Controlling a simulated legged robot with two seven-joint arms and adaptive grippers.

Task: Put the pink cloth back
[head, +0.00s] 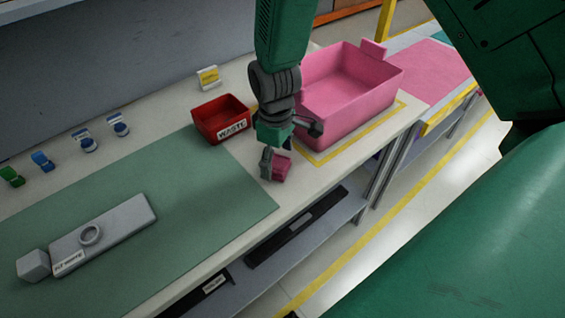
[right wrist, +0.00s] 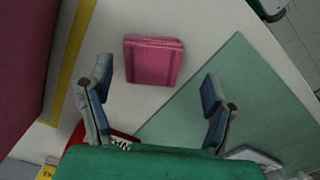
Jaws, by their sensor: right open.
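The pink cloth (head: 283,168) is a small folded block lying on the white worktop near its front edge, between the green mat and the pink bin. It also shows in the right wrist view (right wrist: 153,62), flat on the worktop. My right gripper (head: 287,148) is just above it, pointing down. In the right wrist view my right gripper (right wrist: 158,84) has its fingers wide apart with nothing between them; the cloth lies beyond the tips, roughly centred. In the head view the gripper partly hides the cloth. My left gripper is in neither view.
A large pink bin (head: 345,112) stands inside yellow tape, right of the gripper. A red WASTE box (head: 220,119) is behind left. The green mat (head: 210,215) holds a grey part (head: 105,235). A shelf (head: 300,235) runs below the front edge.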

